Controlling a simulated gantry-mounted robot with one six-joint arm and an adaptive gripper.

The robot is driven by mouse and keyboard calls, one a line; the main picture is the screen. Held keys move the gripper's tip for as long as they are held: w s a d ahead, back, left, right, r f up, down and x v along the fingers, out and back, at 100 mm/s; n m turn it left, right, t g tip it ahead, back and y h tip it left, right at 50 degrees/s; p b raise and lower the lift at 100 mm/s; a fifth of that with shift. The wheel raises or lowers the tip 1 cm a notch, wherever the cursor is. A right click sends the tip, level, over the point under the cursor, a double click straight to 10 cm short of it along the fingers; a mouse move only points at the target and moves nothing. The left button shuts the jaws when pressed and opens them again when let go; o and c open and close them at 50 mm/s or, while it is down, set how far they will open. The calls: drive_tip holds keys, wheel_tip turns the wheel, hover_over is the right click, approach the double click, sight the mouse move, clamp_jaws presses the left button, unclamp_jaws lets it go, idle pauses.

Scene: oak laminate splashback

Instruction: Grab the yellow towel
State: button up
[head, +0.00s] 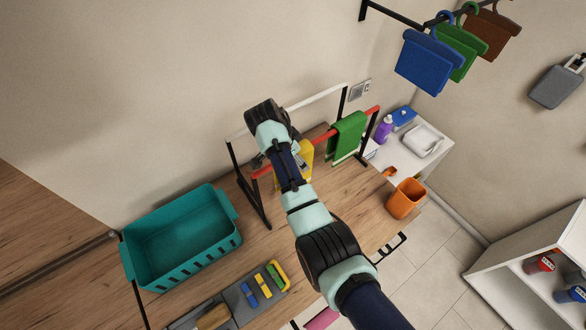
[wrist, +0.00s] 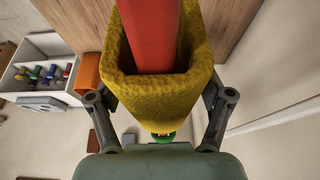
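The yellow towel (head: 306,153) hangs over the red front bar of a rack in the head view, partly hidden by my arm. In the wrist view the yellow towel (wrist: 155,98) is folded around the red bar (wrist: 153,35) and fills the middle. My gripper (wrist: 160,88) has its fingers spread wide, one on each side of the towel. The fingertips are partly hidden behind the towel, and I cannot tell whether they touch it. In the head view my gripper (head: 299,166) is at the towel, mostly hidden by my arm.
A green towel (head: 348,134) hangs farther right on the same bar. A white bar (head: 318,103) runs behind it. A teal basket (head: 180,238) stands left on the wooden counter. An orange bin (head: 405,199) stands at the right. Blue, green and brown items hang above right.

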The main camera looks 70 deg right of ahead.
clamp_jaws()
idle(0.3)
